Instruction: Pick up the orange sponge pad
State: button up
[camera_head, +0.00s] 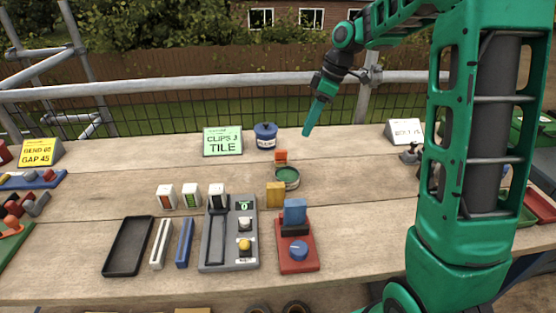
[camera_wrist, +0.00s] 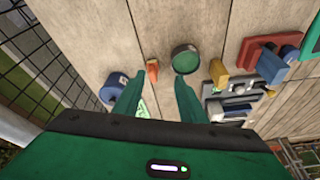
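The orange sponge pad (camera_head: 281,157) is a small orange block standing on the wooden table, just behind a round tin with a green top (camera_head: 286,177). In the wrist view the pad (camera_wrist: 152,71) shows just beyond and between my fingertips, nearer the left one, with the green-topped tin (camera_wrist: 186,59) to its right. My gripper (camera_head: 307,131) hangs above the table's back part, right of the pad and apart from it. In the wrist view its two green fingers (camera_wrist: 160,80) are spread with nothing between them.
A blue tub (camera_head: 265,136) stands behind the pad, with a green sign (camera_head: 222,141) to its left. A mustard block (camera_head: 276,195) and a red device with a blue block (camera_head: 297,245) stand in front. A railing (camera_head: 200,86) runs behind the table.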

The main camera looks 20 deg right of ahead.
aim_at(281, 149)
jog(key=w+a+f+n, duration=0.1)
jog(key=a+f, duration=0.1)
jog(key=w+a+f+n, duration=0.1)
jog(key=w+f, duration=0.1)
jog(key=w+a+f+n, duration=0.1)
jog(key=w+a+f, duration=0.1)
jog(key=f, duration=0.1)
jog(key=shift+a+n+y, duration=0.3)
jog(key=shift+n+y, duration=0.1)
jog(key=shift+s+x, duration=0.15)
jog(key=shift+x, duration=1.2)
jog(key=shift+s+x, duration=0.1)
jog(key=shift+x, duration=1.25)
jog(key=shift+d, duration=0.1)
jog(key=c, duration=0.9)
